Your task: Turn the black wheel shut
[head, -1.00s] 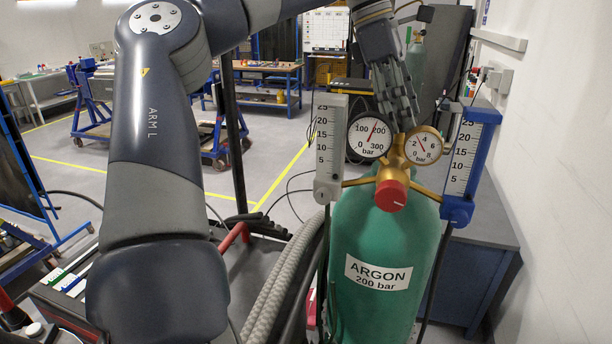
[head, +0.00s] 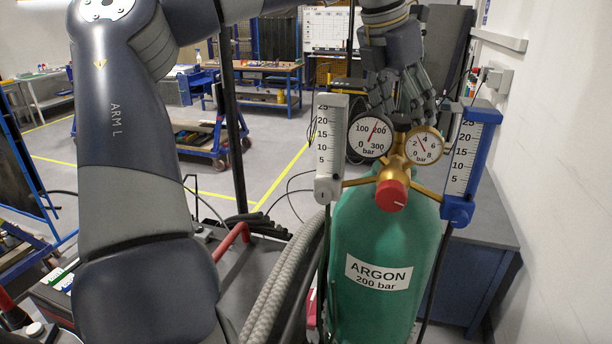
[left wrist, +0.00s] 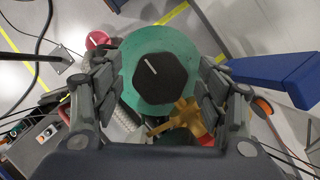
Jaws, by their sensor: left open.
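The black wheel (left wrist: 160,80) is a dark, many-sided knob with a white line on its face, above the green argon cylinder (head: 374,250). In the left wrist view the line points up and slightly left. My left gripper (left wrist: 158,88) is open, with one finger on each side of the wheel; I cannot tell whether they touch it. In the head view the gripper (head: 400,112) points down behind the two gauges, and the wheel is mostly hidden there. My right gripper is not in view.
A brass regulator with a red knob (head: 392,195) carries a left gauge (head: 370,135) and a right gauge (head: 423,146). A white flowmeter (head: 328,150) and a blue one (head: 467,160) flank them closely. A wall stands at the right.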

